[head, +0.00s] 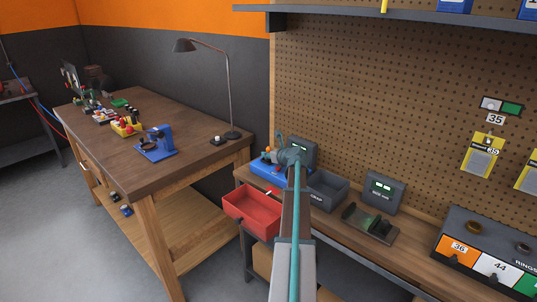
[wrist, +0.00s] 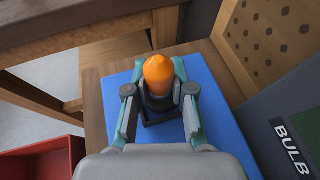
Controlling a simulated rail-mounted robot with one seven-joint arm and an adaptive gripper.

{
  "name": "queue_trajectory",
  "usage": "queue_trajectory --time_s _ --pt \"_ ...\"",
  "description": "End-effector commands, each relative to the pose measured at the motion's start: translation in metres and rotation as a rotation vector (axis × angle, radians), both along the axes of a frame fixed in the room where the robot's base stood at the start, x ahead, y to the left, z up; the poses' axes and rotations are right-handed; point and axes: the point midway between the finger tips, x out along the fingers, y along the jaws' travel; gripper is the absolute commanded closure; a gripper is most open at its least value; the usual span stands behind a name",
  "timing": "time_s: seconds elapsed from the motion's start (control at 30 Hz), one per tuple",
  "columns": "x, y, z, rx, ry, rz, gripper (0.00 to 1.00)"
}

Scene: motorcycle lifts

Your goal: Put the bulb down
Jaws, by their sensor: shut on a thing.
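The orange bulb (wrist: 158,72) with a dark base stands upright between the two fingers of my gripper (wrist: 160,92) in the wrist view. The fingers are shut on it. Below it lies a blue plate (wrist: 218,128) with a dark square piece under the bulb; I cannot tell whether the bulb touches it. In the head view my gripper (head: 288,154) is over the blue plate (head: 262,172) on the wooden bench, and my arm hides part of this area.
A grey unit marked BULB (wrist: 297,140) stands close at the right. A red open bin (head: 251,212) is at the bench's left front. A grey scrap bin (head: 329,186), a second display unit (head: 383,190) and a dark stand (head: 369,223) are to the right.

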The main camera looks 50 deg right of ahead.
Motion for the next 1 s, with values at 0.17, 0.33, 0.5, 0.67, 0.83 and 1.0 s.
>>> queue_trajectory --time_s 0.17,0.33,0.5,0.67,0.83,1.0 --pt "0.0 0.0 -0.001 0.0 0.0 0.0 1.0" --pt "0.0 0.0 -0.002 0.0 0.0 0.0 0.64" --pt "0.0 0.0 -0.002 0.0 0.0 0.0 0.52" --pt "0.0 0.0 -0.002 0.0 0.0 0.0 0.52" --pt "-0.004 0.002 0.001 -0.001 0.0 -0.001 0.52" --pt "-0.025 0.01 0.009 -0.002 0.001 -0.001 0.52"
